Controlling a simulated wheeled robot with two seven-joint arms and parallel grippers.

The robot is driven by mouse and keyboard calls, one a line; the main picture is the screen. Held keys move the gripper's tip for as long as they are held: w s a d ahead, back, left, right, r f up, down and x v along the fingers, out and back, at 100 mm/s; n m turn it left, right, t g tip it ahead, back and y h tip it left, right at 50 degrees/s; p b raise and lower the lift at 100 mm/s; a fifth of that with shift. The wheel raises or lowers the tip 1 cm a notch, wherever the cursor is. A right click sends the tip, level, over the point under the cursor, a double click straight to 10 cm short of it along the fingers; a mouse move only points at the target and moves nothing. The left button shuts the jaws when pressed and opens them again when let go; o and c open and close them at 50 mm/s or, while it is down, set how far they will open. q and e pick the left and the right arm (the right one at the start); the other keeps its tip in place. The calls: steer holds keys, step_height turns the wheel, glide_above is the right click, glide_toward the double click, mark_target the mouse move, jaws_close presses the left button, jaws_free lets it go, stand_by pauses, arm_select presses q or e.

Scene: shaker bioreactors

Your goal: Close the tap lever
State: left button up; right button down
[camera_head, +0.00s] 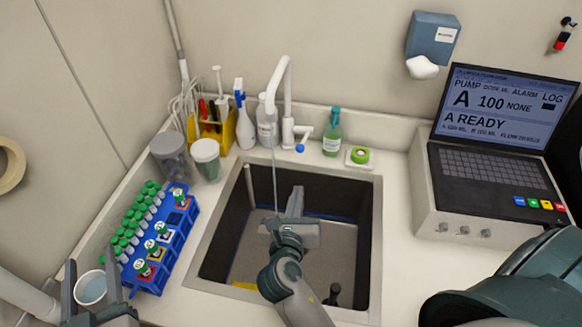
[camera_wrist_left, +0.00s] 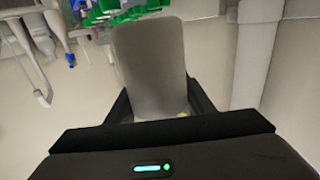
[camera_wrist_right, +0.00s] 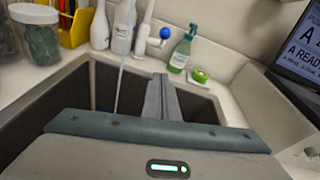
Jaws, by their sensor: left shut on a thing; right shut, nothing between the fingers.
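The white tap (camera_head: 287,95) stands behind the sink. A thin water stream (camera_head: 274,175) runs from its spout into the basin. Its lever (camera_head: 303,136) sticks out at the right of the tap base and has a blue tip; the blue tip also shows in the right wrist view (camera_wrist_right: 165,33). My right gripper (camera_head: 297,192) is shut and empty over the sink, in front of and below the lever, apart from it. My left gripper (camera_head: 92,272) is shut on a cup (camera_head: 91,289) at the lower left; the cup fills the left wrist view (camera_wrist_left: 150,65).
The dark sink (camera_head: 373,240) lies under my right gripper. A green bottle (camera_head: 332,133) and a green tape roll (camera_head: 360,155) stand right of the lever. White bottles (camera_head: 244,125) stand left of the tap. A blue tube rack (camera_head: 178,235) stands near my left gripper.

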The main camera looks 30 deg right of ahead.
steer(key=w+d+r+p, duration=0.1)
steer(key=w+d+p, duration=0.4)
steer(key=w, duration=0.5)
steer(key=shift+d+r+p, duration=0.25)
steer(key=shift+d+p, duration=0.15)
steer(key=shift+d, duration=0.05)
